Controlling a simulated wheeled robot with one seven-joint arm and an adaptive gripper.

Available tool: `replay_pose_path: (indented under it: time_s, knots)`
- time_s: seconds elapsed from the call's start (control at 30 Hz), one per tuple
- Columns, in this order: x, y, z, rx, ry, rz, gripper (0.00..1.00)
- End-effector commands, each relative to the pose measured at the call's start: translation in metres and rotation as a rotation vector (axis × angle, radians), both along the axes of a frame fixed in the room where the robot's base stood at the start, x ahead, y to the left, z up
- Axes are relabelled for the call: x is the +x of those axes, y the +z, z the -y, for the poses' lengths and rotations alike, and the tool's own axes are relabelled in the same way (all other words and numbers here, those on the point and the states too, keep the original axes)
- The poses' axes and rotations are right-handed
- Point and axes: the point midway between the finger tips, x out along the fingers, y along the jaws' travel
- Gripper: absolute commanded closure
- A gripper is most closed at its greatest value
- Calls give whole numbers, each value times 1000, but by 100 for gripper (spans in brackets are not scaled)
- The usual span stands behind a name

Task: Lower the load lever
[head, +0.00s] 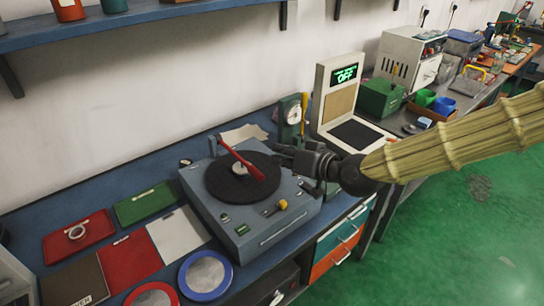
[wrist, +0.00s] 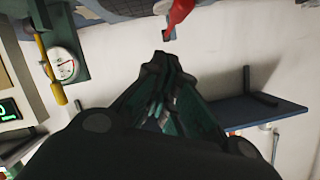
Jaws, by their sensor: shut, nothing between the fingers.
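The load lever (head: 240,158) is a red bar with a thicker end, over the dark round plate (head: 225,182) of a grey machine (head: 270,212). In the head view it slants from the back of the machine down to the right, its thick end near my gripper (head: 281,155). My gripper is shut and empty, at the right rear side of the plate. In the wrist view the closed fingertips (wrist: 162,60) point at the red lever end (wrist: 178,14), with a small gap visible between them. Whether they touch at any point cannot be told.
A green dial gauge (head: 291,112) stands just behind my gripper, and a beige display unit (head: 338,90) reading OFF is to its right. Red and green trays (head: 145,203) lie left of the machine. A blue shelf (head: 150,14) hangs above on the wall.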

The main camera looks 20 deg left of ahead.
Motion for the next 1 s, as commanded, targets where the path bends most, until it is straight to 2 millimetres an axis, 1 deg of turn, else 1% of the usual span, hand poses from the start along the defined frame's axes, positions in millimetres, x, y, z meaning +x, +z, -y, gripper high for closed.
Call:
replay_pose_path:
  time_s: [0.03, 0.2, 0.4, 0.6, 0.77, 0.87, 0.97, 1.0]
  knots:
    - [-2, 1, 7, 1, -1, 2, 100]
    - [-12, 7, 29, 1, 1, 3, 100]
    - [-21, 12, 50, 1, 1, 3, 100]
    - [-25, 15, 62, 1, -1, 2, 100]
    - [-27, 15, 65, 0, 0, 0, 100]
    - [-28, 2, 67, -10, -7, -21, 100]
    - [-32, -31, 75, -38, -29, -77, 100]
    - [-34, -49, 79, -55, -41, -108, 100]
